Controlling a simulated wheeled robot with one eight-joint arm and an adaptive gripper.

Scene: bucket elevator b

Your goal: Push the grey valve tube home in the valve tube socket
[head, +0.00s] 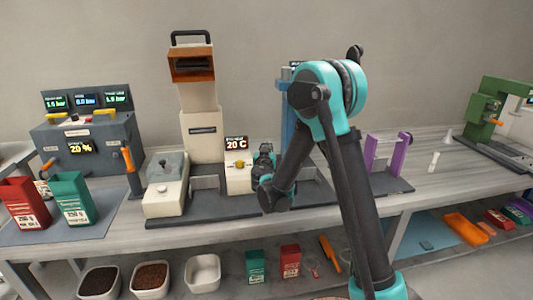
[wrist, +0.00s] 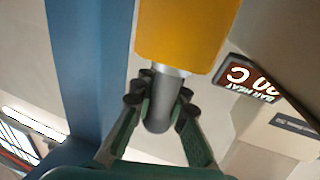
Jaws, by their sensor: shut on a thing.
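My gripper (wrist: 160,100) is shut on a short grey cylinder (wrist: 158,118), which looks like the grey valve tube. Its fingers close on it from both sides. I cannot tell whether that block is the valve tube socket, or how deep the tube sits. The tube is hidden there behind my gripper and arm.
A blue column (head: 288,115) stands just right of my gripper and shows close by in the wrist view (wrist: 85,70). A tall cream tower (head: 203,135) is to the left.

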